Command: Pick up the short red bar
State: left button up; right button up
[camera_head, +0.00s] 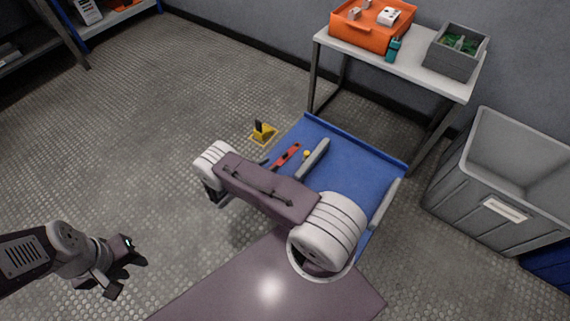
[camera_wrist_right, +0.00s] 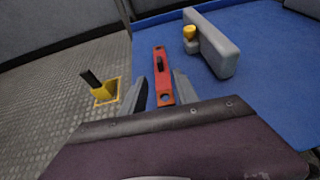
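The short red bar (camera_head: 287,154) lies at the left edge area of the blue surface (camera_head: 345,160), with a dark piece on its middle. In the right wrist view the red bar (camera_wrist_right: 162,72) points away from me, its near end framed by the two grey fingers of my right gripper (camera_wrist_right: 160,90). These fingers are open; I cannot tell whether they are level with the bar. My left gripper (camera_head: 123,276) is open and empty above the floor at the lower left.
A grey upright block (camera_wrist_right: 212,45) and a yellow knob (camera_wrist_right: 189,33) stand right of the bar. A yellow stand with a black post (camera_head: 263,132) is to its left. A white table (camera_head: 400,62) with an orange crate (camera_head: 345,35) and a grey bin (camera_head: 495,200) stand beyond.

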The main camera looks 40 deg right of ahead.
aim_at(283, 156)
jog(key=b+x, duration=0.2)
jog(key=x, duration=0.1)
jog(key=shift+d+f, duration=0.15)
jog(key=shift+w+d, duration=0.1)
jog(key=shift+d, duration=0.2)
jog(key=b+x, duration=0.4)
jog(key=x, duration=0.1)
jog(key=shift+w, duration=0.1)
grip_shut()
dwell(0.9)
